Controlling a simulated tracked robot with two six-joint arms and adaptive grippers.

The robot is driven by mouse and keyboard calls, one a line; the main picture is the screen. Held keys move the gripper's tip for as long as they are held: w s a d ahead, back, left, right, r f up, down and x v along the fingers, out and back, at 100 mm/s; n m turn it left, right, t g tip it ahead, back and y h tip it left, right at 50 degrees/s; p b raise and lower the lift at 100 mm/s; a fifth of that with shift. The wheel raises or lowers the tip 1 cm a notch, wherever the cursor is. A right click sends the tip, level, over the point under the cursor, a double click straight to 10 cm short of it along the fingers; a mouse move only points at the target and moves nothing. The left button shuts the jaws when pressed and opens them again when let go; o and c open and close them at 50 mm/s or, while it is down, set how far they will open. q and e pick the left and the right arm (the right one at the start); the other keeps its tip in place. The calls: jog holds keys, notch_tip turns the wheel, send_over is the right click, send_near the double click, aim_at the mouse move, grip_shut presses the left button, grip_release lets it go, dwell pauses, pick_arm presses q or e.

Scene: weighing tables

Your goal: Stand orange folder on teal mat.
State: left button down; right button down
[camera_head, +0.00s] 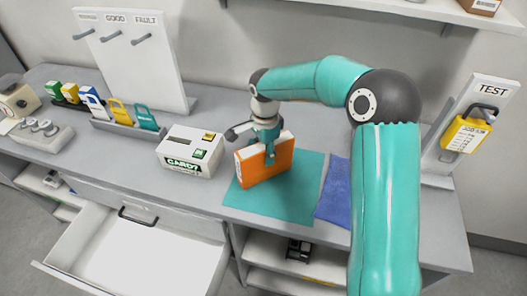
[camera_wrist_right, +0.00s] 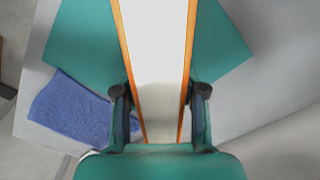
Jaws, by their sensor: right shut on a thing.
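The orange folder (camera_head: 266,164) is upright over the left part of the teal mat (camera_head: 292,199) in the head view. Its wide orange side faces the front. My right gripper (camera_head: 268,148) comes from above and is shut on the folder's upper part. In the right wrist view, the folder (camera_wrist_right: 157,60) lies between the two fingers (camera_wrist_right: 160,115), with its pale top edge and orange sides showing. The teal mat (camera_wrist_right: 90,35) shows beyond it on both sides. I cannot tell whether the folder's bottom edge touches the mat. My left gripper is not in view.
A blue cloth (camera_head: 334,190) lies right of the mat. A white card box (camera_head: 190,150) stands close on the left. An open drawer (camera_head: 135,262) juts out at the front left. A TEST stand with a yellow tag (camera_head: 465,134) is at the right end.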

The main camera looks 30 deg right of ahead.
jog(key=shift+f, duration=0.15)
jog(key=c, duration=0.7)
grip_release()
jog(key=shift+o, duration=0.2)
notch_tip(320, 180, up, 12)
jog(key=shift+r+b, duration=0.2)
jog(key=shift+b, duration=0.35)
